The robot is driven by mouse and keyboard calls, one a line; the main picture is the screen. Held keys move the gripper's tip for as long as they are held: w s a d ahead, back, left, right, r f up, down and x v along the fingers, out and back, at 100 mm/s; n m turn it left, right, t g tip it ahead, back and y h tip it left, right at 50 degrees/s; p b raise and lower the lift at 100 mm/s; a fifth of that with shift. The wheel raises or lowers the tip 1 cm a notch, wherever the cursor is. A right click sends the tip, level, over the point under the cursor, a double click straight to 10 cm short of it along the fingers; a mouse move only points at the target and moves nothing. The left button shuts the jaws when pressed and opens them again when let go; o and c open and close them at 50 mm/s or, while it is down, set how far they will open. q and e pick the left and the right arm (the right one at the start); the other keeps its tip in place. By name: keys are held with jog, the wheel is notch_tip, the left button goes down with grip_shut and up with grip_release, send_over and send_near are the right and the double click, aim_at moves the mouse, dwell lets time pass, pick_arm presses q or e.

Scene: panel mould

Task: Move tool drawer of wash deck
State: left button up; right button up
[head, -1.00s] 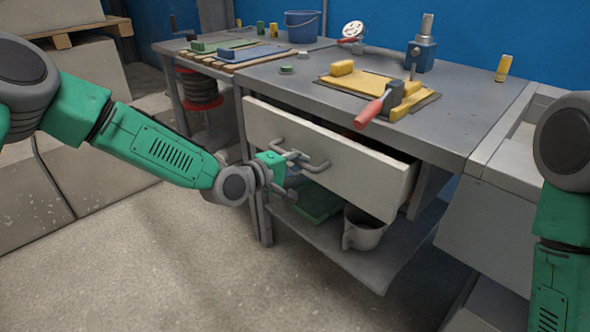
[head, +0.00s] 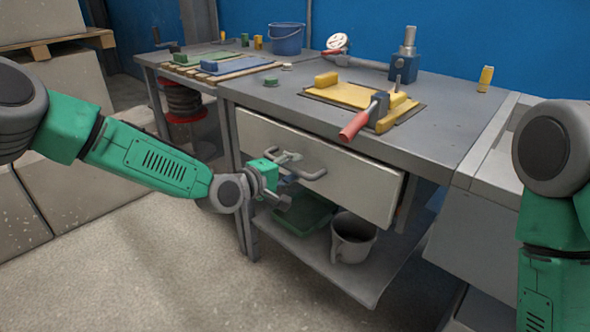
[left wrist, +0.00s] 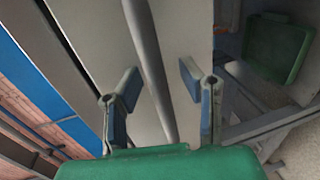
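The tool drawer (head: 330,173) of the wash deck (head: 420,130) has a pale grey front and stands slightly out from under the top. Its grey bar handle (head: 312,174) is on the front. My left gripper (head: 287,178) is at the left part of the handle. In the left wrist view, my left gripper (left wrist: 160,80) has its two blue-padded fingers apart, with the handle bar (left wrist: 150,65) running between them and visible space on both sides. The drawer front (left wrist: 185,30) lies behind the bar. The drawer's inside is hidden. My right arm shows at the right edge, but its gripper is out of view.
On the deck top are a yellow board (head: 350,95), a red-handled tool (head: 358,124) and a blue vise-like block (head: 405,65). A lower shelf (head: 340,275) holds a grey jug (head: 353,238) and a green tray (head: 300,212). Open floor lies in front.

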pick_arm(q)
jog(key=shift+s+d, duration=0.15)
jog(key=shift+s+r, duration=0.1)
jog(key=shift+s, duration=0.15)
jog(key=v, duration=1.1)
jog(key=shift+a, duration=0.4)
